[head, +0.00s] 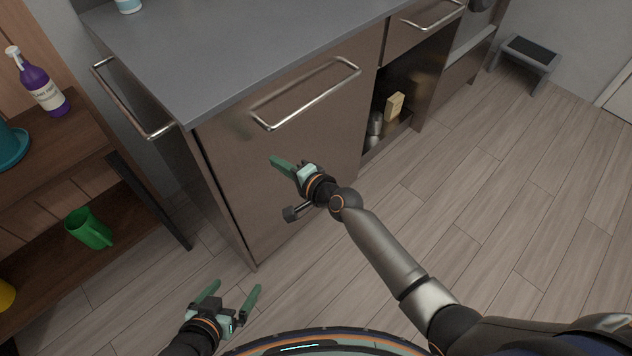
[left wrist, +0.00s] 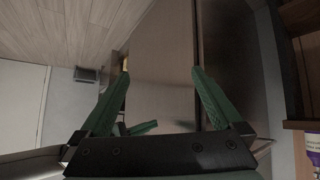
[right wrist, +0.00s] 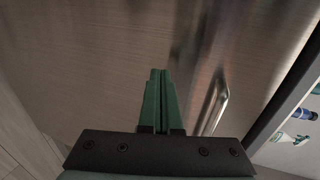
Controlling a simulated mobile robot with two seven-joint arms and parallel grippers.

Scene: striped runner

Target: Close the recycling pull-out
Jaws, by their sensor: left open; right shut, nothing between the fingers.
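A brown cabinet front (head: 265,170) with a long bar handle (head: 305,95) stands below the grey countertop; I take it as the recycling pull-out. It sits about in line with the counter edge, with a thin dark line along its left edge; whether it is fully shut I cannot tell. My right gripper (head: 277,163) is shut and empty, fingertips close to this front below the handle; contact is unclear. In the right wrist view the fingers (right wrist: 160,85) point at the brown surface, with the handle (right wrist: 215,100) to their right. My left gripper (head: 232,291) is open and empty, low over the floor.
A side rail (head: 130,100) sticks out at the cabinet's left. A wooden shelf (head: 85,175) at left holds a purple spray bottle (head: 41,83) and a green mug (head: 90,229). Right of the front is an open niche with a yellow box (head: 394,107). The floor at right is clear up to a stool (head: 526,57).

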